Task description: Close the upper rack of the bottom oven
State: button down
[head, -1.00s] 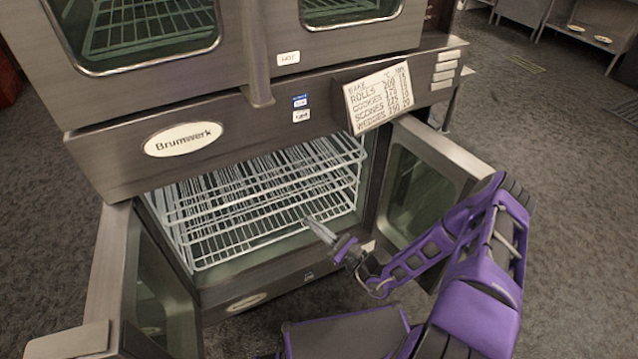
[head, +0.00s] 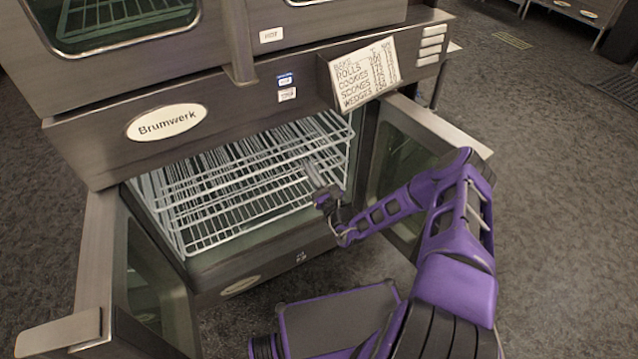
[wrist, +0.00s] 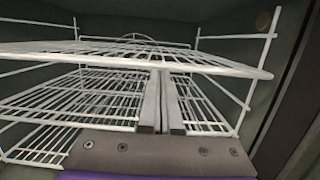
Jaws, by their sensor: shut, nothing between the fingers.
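The bottom oven (head: 165,122) stands with both doors swung open. Its upper rack (head: 235,172) is a white wire shelf, its front edge near the oven opening. In the wrist view the upper rack (wrist: 205,62) spans the top, its front edge nearer the camera than the racks below. My gripper (head: 312,170) is at the right part of the opening, by the rack fronts. Its two fingers (wrist: 161,100) are shut and empty, with tips close to the upper rack's wires. I cannot tell whether they touch.
The left door (head: 95,270) and right door (head: 410,165) flank the opening, with my arm beside the right one. Lower racks (wrist: 75,100) sit below the upper rack. A handwritten baking sign (head: 365,75) hangs above. Carpet (head: 555,190) is clear to the right.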

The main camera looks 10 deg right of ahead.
aim_at(300, 151)
jog(key=shift+x, duration=0.95)
jog(key=shift+w, duration=0.1)
jog(key=w+b, duration=0.1)
jog(key=w, duration=0.1)
jog(key=w+a, duration=0.1)
jog(key=shift+w+a+f+b, duration=0.1)
jog(key=shift+w+f+b, duration=0.05)
jog(key=shift+w+b, duration=0.25)
jog(key=shift+w, duration=0.35)
jog(key=shift+w+r, duration=0.1)
jog(key=shift+r, duration=0.25)
